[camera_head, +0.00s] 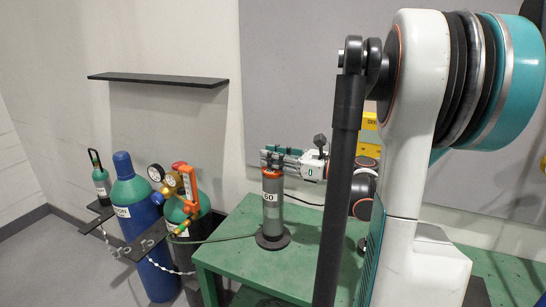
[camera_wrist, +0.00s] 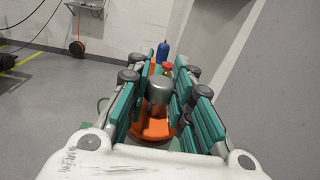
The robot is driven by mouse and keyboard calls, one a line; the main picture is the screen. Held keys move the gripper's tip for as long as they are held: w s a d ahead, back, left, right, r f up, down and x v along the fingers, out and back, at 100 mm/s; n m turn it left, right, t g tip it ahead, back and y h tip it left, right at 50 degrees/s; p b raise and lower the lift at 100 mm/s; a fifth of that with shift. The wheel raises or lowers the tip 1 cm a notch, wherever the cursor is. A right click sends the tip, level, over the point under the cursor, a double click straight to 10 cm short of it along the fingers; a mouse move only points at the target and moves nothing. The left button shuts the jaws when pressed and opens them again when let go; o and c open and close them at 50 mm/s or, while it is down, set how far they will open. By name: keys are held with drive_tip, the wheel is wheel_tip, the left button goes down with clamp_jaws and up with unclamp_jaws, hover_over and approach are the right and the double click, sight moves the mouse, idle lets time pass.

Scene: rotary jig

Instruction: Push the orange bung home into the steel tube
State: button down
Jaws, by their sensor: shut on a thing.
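The steel tube (camera_head: 272,205) stands upright on a round dark base on the green table and carries a white label reading 60. The orange bung (camera_head: 271,173) shows as an orange band at the tube's top, just under my gripper (camera_head: 275,157). How deep it sits is hard to tell. In the wrist view, the orange of the bung (camera_wrist: 153,131) lies between the teal-padded fingers, with a grey knob (camera_wrist: 160,88) standing up from it. My gripper comes in level from the right and is shut on the bung at the knob. The tube is mostly hidden in the wrist view.
Gas cylinders, one blue (camera_head: 134,215) and one green with gauges, stand left of the green table (camera_head: 225,252). A hose runs from them towards the tube base. A black shelf (camera_head: 158,79) is on the wall. My arm hides much of the table's right side.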

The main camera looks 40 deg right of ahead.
drive_tip(key=shift+f+b, duration=0.45)
drive_tip(key=shift+f, duration=0.15)
drive_tip(key=c, duration=1.3)
unclamp_jaws()
drive_tip(key=shift+c, duration=0.2)
drive_tip(key=v, duration=1.2)
drive_tip(key=shift+f, duration=0.1)
